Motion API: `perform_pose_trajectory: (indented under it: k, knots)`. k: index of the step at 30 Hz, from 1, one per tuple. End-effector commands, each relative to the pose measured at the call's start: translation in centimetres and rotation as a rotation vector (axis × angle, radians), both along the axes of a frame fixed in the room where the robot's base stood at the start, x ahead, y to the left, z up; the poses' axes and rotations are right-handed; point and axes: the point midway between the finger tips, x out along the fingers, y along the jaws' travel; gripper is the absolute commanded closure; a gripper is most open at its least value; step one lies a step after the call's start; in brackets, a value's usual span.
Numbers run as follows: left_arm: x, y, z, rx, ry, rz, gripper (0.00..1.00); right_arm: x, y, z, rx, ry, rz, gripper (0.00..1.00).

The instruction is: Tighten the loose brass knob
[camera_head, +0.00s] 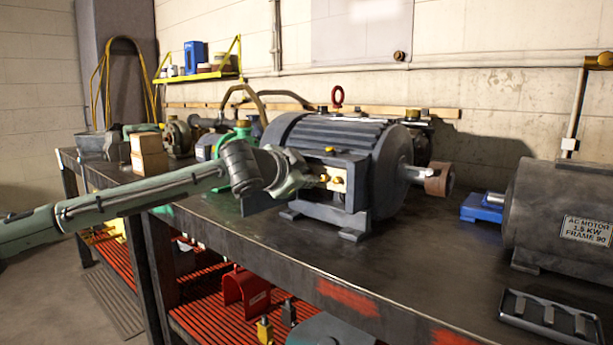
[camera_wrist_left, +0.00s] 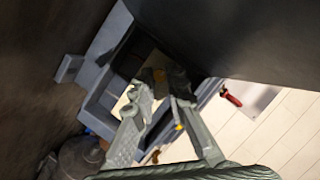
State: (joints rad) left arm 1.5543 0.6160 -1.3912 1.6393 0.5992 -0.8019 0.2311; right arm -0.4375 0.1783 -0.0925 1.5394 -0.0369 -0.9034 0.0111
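A large grey motor (camera_head: 385,165) stands on the dark workbench, with an open terminal box (camera_head: 345,165) on its near side. Inside the box is a brass plate (camera_head: 338,185) with small brass knobs (camera_head: 325,178); which one is loose I cannot tell. Another small brass piece (camera_head: 330,149) sits on the box's upper edge. My left gripper (camera_head: 312,181) reaches in from the left, its tips at the box opening. Contact cannot be told. My right gripper is not in view.
A second motor (camera_head: 565,210) with a label stands at the right, behind a black tray (camera_head: 548,320). A blue item (camera_head: 484,207) lies on the bench. A cardboard box (camera_head: 149,154) stands at the left. The bench front (camera_head: 350,260) is clear.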

Motion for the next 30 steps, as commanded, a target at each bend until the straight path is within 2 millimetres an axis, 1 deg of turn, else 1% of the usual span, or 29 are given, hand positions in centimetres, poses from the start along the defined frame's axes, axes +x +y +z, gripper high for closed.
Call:
perform_pose_trajectory:
  k: [8,14,23,30]
  knots:
    - [0.0,0.0,0.0,0.003,-0.002,0.001,1.00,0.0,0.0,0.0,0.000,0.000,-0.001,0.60]
    - [0.0,0.0,-0.2,0.044,-0.030,0.001,1.00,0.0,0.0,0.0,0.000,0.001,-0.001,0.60]
    - [-0.1,-0.1,-0.3,0.203,-0.146,0.000,1.00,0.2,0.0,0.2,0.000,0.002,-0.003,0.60]
    - [-0.2,-0.2,-0.5,0.346,-0.249,0.000,1.00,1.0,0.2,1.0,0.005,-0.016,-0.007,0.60]
